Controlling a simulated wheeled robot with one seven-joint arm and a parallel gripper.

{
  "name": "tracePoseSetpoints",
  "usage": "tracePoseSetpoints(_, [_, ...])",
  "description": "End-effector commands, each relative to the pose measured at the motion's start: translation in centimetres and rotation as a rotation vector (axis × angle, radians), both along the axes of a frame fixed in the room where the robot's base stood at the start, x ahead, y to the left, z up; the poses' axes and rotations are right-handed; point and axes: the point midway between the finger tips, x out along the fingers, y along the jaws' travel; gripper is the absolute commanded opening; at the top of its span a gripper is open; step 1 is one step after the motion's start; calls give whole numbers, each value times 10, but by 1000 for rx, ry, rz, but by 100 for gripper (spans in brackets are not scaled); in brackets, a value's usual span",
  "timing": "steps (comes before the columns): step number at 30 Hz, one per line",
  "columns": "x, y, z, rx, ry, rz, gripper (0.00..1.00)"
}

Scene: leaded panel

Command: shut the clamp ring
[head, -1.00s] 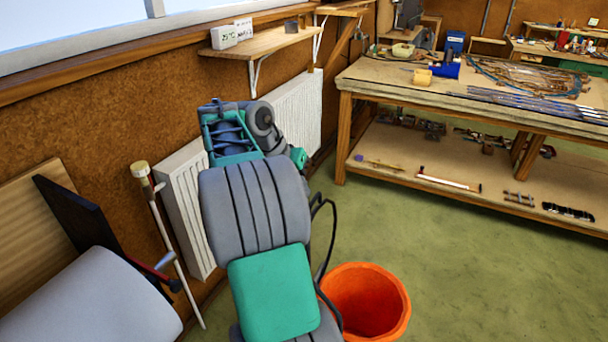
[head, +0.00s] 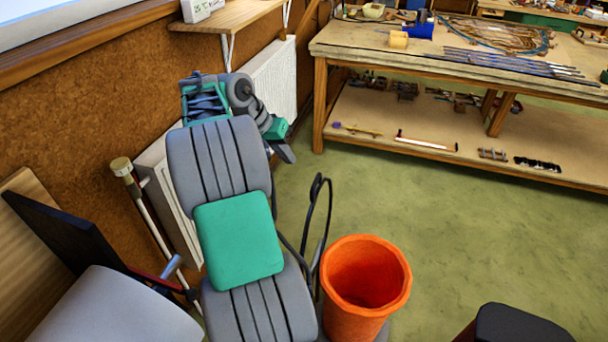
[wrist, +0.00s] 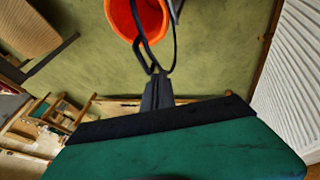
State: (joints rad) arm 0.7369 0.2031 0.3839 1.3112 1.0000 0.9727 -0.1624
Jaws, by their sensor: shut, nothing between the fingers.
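I cannot pick out a clamp ring in either view. My gripper shows in the wrist view (wrist: 157,88) as dark fingers shut together with nothing between them, above the green floor. In the head view, my arm is folded in front of the wall and radiator, and its dark end (head: 283,153) points down toward the floor, too small there to show the fingers clearly. The workbench (head: 440,62) at the back right carries metal strips (head: 515,62), a coiled or looped piece (head: 500,32) and a blue tool (head: 420,30).
An orange bucket (head: 366,285) stands on the floor right of my arm. A white radiator (head: 270,75) and a wooden shelf (head: 240,22) line the wall. A pole (head: 150,215) leans at left. A dark object (head: 515,325) shows at bottom right. Green floor between bucket and bench is clear.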

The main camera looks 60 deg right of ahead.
Motion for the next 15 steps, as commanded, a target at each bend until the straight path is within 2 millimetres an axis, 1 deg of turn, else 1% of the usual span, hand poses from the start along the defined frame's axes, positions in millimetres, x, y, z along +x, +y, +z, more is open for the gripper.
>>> tracePoseSetpoints(1, [-4,-4,-11,0,2,-2,0])
tracePoseSetpoints(6, [-15,-17,-43,1,0,1,0])
tracePoseSetpoints(10, [-34,-19,-52,-1,-1,2,0])
tracePoseSetpoints(15, [-45,-21,-59,-1,-2,3,0])
